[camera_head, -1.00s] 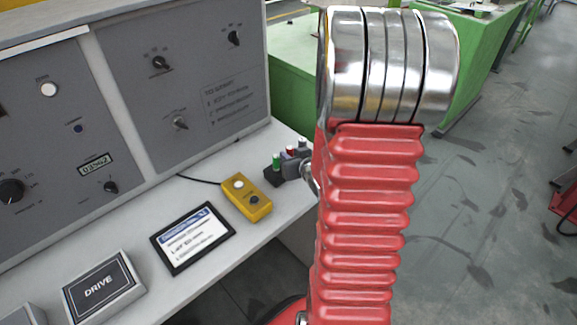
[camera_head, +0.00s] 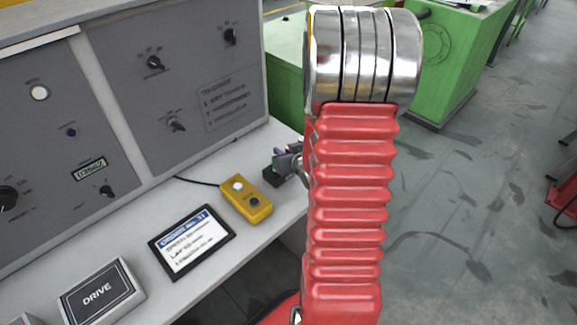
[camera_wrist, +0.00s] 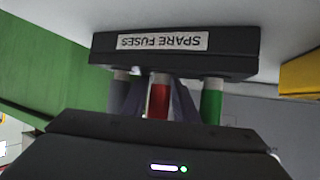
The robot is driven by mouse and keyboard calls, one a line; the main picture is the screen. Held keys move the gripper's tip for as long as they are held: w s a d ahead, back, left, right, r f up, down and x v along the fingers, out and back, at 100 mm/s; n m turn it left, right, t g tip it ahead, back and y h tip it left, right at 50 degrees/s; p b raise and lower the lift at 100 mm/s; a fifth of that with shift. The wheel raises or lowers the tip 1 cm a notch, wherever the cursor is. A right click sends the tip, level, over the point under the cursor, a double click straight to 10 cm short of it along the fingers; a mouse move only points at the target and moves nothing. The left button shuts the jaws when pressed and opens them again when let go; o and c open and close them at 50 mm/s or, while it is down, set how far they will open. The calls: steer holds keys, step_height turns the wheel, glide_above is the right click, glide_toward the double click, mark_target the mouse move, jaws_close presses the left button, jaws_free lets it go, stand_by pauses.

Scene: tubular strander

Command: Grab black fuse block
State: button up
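The black fuse block (camera_wrist: 175,66) fills the upper middle of the wrist view, with a white "SPARE FUSES" label reading upside down. A grey fuse, a red fuse (camera_wrist: 159,98) and a green fuse (camera_wrist: 211,100) stand on it. In the head view the block (camera_head: 271,174) sits at the bench edge, partly hidden by my gripper and arm. My gripper (camera_wrist: 158,92) is at the fuses, its dark purple-grey fingers on either side of the red one. Whether they press on it I cannot tell.
A yellow button box (camera_head: 245,198) with a cable lies left of the block on the white bench (camera_head: 214,268). A tablet (camera_head: 192,242) and a DRIVE box (camera_head: 101,293) lie nearer. The grey control panel (camera_head: 170,75) stands behind, and a green machine cabinet (camera_head: 440,65) beyond.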

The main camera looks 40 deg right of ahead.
jaws_close()
stand_by(0.3)
steer(key=shift+r, duration=0.1)
step_height(320, 180, up, 10)
stand_by(0.9)
stand_by(0.5)
